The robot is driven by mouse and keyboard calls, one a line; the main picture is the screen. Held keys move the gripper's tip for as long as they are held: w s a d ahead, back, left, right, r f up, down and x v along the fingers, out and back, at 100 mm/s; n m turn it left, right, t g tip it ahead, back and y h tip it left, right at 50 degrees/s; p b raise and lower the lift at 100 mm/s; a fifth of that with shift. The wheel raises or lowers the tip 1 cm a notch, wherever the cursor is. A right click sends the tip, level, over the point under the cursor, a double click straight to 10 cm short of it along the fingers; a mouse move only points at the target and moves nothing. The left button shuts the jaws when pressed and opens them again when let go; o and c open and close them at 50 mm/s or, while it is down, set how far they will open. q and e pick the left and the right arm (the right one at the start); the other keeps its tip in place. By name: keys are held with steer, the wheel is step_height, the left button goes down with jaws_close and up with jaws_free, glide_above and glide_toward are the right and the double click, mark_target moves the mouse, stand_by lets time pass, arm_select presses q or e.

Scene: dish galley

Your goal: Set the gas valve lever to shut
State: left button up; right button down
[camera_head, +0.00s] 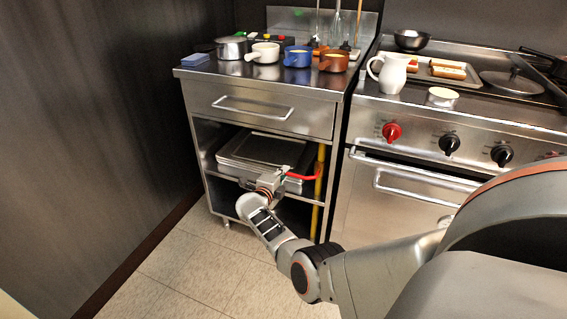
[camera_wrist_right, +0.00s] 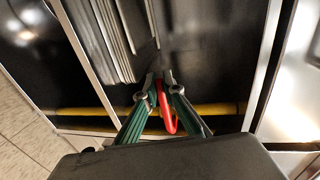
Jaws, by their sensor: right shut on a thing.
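The gas valve lever (camera_head: 302,177) is a red handle on a vertical yellow pipe (camera_head: 319,185), at the right side of the open cabinet under the counter. It reaches out to the left, crosswise to the pipe. My right gripper (camera_head: 283,175) is at the lever's left end. In the right wrist view the red lever (camera_wrist_right: 165,110) lies between the green fingers of my right gripper (camera_wrist_right: 159,82), which is shut on it. The yellow pipe (camera_wrist_right: 75,112) runs behind the fingers there. The valve body is mostly hidden. My left gripper is not in view.
Stacked metal trays (camera_head: 262,150) sit on the cabinet shelf just behind my right gripper. A closed drawer (camera_head: 262,104) is above. The stove (camera_head: 420,190) with its red knob (camera_head: 392,131) stands to the right. Floor is free at the left.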

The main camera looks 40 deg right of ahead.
steer(key=c, duration=2.2)
jaws_free()
steer(key=shift+o, duration=0.2)
steer(key=shift+f, duration=0.1)
steer(key=shift+a, duration=0.15)
